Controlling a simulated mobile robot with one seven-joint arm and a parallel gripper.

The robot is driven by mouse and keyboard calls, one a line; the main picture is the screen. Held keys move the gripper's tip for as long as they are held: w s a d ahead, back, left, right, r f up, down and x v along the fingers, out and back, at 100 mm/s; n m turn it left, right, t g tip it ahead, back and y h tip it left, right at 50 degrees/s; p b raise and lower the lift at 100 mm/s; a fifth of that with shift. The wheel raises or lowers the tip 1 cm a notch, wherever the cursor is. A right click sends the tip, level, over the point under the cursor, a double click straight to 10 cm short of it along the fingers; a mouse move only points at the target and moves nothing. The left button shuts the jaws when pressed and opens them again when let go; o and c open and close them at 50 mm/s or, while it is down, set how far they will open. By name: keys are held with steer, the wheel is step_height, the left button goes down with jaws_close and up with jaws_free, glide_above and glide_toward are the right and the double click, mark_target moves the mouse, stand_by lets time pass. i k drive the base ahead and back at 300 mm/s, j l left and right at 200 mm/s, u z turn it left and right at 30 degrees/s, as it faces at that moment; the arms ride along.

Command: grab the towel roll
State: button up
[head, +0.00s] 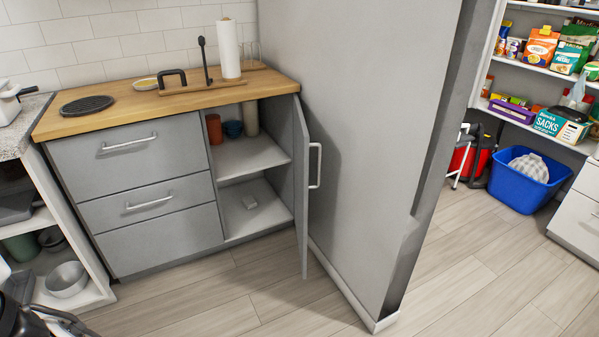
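A white towel roll (229,48) stands upright near the back of the wooden countertop (130,113), close to the grey wall panel. It looks to be on a thin wooden board, beside a slim black upright piece (205,62). Nothing covers the front of the roll. My gripper is not clearly visible. Only dark parts show at the bottom left corner, and I cannot tell what they are.
A cabinet door (302,185) stands open below the counter's right end, with cups and a pale cylinder (250,118) inside. A black round trivet (87,105) and a dish (146,84) are on the counter. The floor ahead is clear. A tall grey panel (365,120) stands right.

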mark_target(227, 41)
steer(key=i+l+u, duration=0.15)
steer(key=l, duration=0.25)
steer(key=i+l+u, duration=0.15)
steer(key=l, duration=0.3)
steer(key=i+l+u, duration=0.1)
steer(key=i+l, duration=0.15)
steer(key=l, duration=0.2)
steer(key=i+l+u, duration=0.15)
steer(key=l, duration=0.35)
steer(key=i+l+u, duration=0.15)
steer(key=l, duration=0.3)
steer(key=l+u, duration=0.15)
steer(key=l, duration=0.35)
steer(key=i, duration=0.05)
